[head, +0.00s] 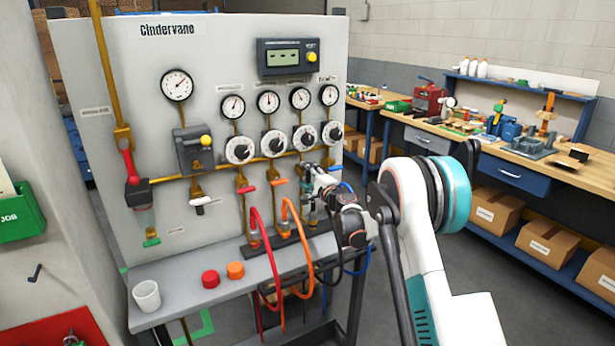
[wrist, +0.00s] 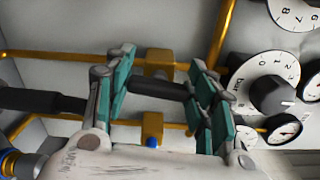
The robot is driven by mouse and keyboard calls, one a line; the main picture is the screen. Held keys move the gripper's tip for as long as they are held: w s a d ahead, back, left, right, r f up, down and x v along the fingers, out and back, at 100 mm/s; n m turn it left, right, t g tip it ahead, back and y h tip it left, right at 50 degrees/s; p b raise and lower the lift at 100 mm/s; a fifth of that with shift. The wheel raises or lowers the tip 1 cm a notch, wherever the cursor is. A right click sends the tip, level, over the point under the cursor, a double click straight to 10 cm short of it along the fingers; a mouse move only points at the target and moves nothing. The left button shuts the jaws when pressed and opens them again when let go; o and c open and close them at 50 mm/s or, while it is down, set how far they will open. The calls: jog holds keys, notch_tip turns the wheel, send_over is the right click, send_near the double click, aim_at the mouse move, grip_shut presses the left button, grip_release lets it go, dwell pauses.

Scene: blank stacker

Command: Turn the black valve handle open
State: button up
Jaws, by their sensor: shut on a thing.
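The black valve handle (wrist: 160,88) lies crosswise between the teal finger pads of my gripper (wrist: 162,94) in the wrist view, in front of a brass valve body (wrist: 159,62). My gripper is shut on it, with a pad at each end of the visible bar. In the head view my gripper (head: 314,180) reaches to the right part of the grey panel (head: 110,60), below the rightmost dial knobs. There the gripper and wrist hide the black handle.
Red (head: 247,189) and orange (head: 277,181) valve handles sit just left of my gripper. Red (head: 262,240) and orange hoses (head: 304,238) loop below. A white cup (head: 146,295) and red and orange caps (head: 235,269) stand on the ledge. A workbench (head: 540,160) is at right.

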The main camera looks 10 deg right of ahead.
jog(key=shift+n, duration=0.6)
jog(key=shift+f, duration=0.1)
jog(key=o, duration=1.1)
jog(key=v, duration=1.2)
